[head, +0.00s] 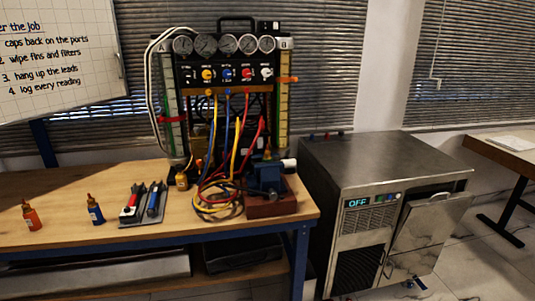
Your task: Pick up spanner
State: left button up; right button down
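No spanner can be made out with certainty. A small grey tool tray (148,220) lies on the wooden bench (70,190). On it are a red and black handled tool (131,202) and a blue handled tool (154,200), with a dark tool between them. They lie side by side, and they are too small to tell whether one is the spanner. Neither of my grippers is in view.
An orange bottle (31,215) and a blue bottle (95,210) stand left of the tray. Coiled hoses (218,200) and a blue vise (266,178) are to its right, below a gauge panel (225,75). A steel machine (375,200) stands right of the bench.

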aim_at(156, 186)
jog(key=j+z, duration=0.25)
jog(key=z, duration=0.25)
jog(key=j+z, duration=0.25)
jog(key=z, duration=0.2)
jog(key=j+z, duration=0.2)
jog(key=j, duration=0.25)
jog(key=k+j+z, duration=0.1)
jog(key=j+z, duration=0.15)
jog(key=j, duration=0.15)
jog(key=k+j, duration=0.1)
jog(key=j, duration=0.25)
jog(key=k+j, duration=0.1)
jog(key=j, duration=0.3)
jog(key=k+j+z, duration=0.1)
jog(key=j, duration=0.25)
jog(key=k+j, duration=0.15)
jog(key=j, duration=0.25)
jog(key=k+j, duration=0.1)
jog(key=j, duration=0.25)
jog(key=k+j+z, duration=0.1)
jog(key=j, duration=0.25)
jog(key=i+j, duration=0.15)
